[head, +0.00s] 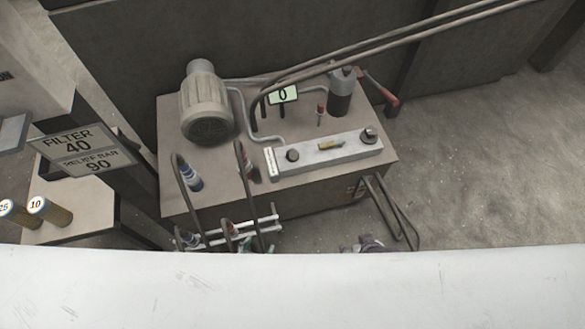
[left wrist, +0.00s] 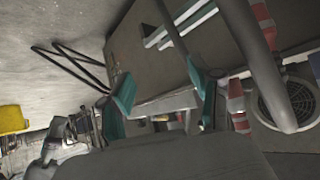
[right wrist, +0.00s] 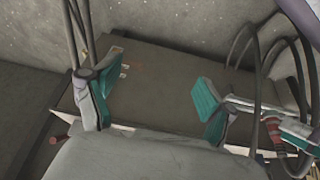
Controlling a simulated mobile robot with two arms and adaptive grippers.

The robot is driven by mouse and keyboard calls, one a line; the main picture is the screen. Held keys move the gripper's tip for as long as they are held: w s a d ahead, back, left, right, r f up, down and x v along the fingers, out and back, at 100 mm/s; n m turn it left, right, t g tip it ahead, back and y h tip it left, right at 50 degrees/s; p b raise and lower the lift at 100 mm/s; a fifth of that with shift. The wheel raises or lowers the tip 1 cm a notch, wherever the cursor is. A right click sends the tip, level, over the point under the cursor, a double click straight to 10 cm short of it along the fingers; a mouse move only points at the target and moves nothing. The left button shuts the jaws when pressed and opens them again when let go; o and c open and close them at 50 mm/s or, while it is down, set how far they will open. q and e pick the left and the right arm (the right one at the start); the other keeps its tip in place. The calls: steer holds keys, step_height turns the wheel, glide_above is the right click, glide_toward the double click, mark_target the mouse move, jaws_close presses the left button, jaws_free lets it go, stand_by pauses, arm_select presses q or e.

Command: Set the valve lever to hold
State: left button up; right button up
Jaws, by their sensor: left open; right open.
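A long grey valve block (head: 325,155) lies on top of the box-shaped unit (head: 225,195) in the head view. It carries two dark knobs and a small yellow piece (head: 331,146) between them, which may be the valve lever. Its setting cannot be read.
A motor (head: 207,108), a display reading 0 (head: 283,94), a red-handled lever (head: 379,90) and a small red-topped stick (head: 321,110) stand on the unit. Hoses and a white rack (head: 225,237) crowd its front left. Floor at right is clear.

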arm_select(q)
steer(key=w+d+r+t+h+b, duration=0.2)
steer(key=w+d+r+t+b, duration=0.2)
steer(key=w+r+b, duration=0.15)
steer(key=t+h+b, duration=0.1)
steer(key=t+b, duration=0.3)
glide_toward(292, 156)
steer(key=shift+m, duration=0.4)
steer(key=b+x, duration=0.1)
steer(key=x, duration=0.2)
steer(key=f+b+x, duration=0.1)
steer(key=x, duration=0.2)
steer(key=f+x, duration=0.1)
steer(key=x, duration=0.3)
steer(key=shift+w+a+b, duration=0.1)
steer(key=shift+w+b, duration=0.05)
steer(key=shift+b, duration=0.25)
steer(key=shift+w+d+r, duration=0.1)
steer(key=shift+w+d, duration=0.1)
steer(key=shift+w, duration=0.3)
arm_select(e)
steer(key=w+a+r+t+y, duration=0.1)
steer(key=w+r+t, duration=0.4)
steer(key=r, duration=0.8)
steer(key=w+a+r+t+y, duration=0.1)
steer(key=w+a+r+t, duration=0.2)
steer(key=r, duration=0.9)
steer(key=shift+w+r+t+y, duration=0.35)
steer(key=shift+w+t+y, duration=0.05)
steer(key=shift+w+t, duration=1.2)
